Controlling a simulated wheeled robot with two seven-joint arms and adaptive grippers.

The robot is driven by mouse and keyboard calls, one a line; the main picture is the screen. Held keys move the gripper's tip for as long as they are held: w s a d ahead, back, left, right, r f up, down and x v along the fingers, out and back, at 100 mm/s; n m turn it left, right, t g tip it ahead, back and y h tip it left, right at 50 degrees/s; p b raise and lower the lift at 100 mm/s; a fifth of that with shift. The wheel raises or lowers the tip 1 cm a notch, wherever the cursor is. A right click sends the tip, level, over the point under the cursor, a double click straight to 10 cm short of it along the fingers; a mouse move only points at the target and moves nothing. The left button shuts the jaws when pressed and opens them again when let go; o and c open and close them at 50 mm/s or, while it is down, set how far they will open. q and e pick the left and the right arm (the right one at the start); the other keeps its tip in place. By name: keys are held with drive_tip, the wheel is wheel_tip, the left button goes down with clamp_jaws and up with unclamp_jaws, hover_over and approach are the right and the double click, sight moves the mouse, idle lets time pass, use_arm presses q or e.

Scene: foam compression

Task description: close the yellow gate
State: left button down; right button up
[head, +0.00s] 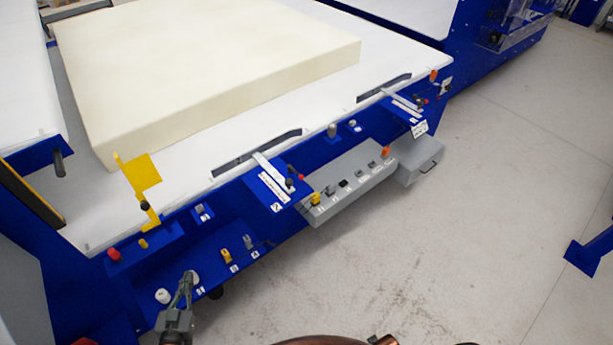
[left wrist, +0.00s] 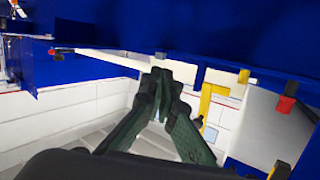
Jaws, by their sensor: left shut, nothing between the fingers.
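The yellow gate (head: 140,178) is a flat, flag-shaped yellow plate standing upright on the blue machine's near left corner, with a dark knob on its lower part. In the left wrist view, a yellow angled piece (left wrist: 207,100) that looks like the gate stands right of the fingers. My right gripper is not in view.
A cream foam block (head: 200,65) lies on the white table (head: 250,120). The blue front panel (head: 185,262) carries red, yellow, grey and white knobs near my left gripper. A grey control box (head: 350,185) juts out to the right. The grey floor (head: 480,190) on the right is mostly clear.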

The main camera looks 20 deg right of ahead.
sight(138, 183)
use_arm(q)
drive_tip(key=w+a+r+n+t+y, duration=0.1)
drive_tip(key=w+r+n+t+y, duration=0.7)
drive_tip(key=w+r+y, duration=0.5)
drive_tip(key=shift+h, duration=0.6)
drive_tip(key=x, duration=0.3)
drive_tip(key=b+x, duration=0.1)
drive_tip(key=x, duration=0.3)
drive_tip(key=f+b+x, duration=0.1)
drive_tip(key=x, duration=0.3)
drive_tip(key=shift+w+a, duration=0.3)
drive_tip(key=shift+a, duration=0.1)
drive_tip(key=shift+w+a+r+b, duration=0.1)
drive_tip(key=shift+w+b, duration=0.15)
drive_tip(key=shift+b, duration=0.05)
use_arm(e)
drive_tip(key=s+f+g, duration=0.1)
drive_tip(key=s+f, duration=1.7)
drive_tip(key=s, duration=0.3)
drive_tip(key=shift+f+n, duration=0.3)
use_arm(q)
drive_tip(key=shift+r, duration=0.1)
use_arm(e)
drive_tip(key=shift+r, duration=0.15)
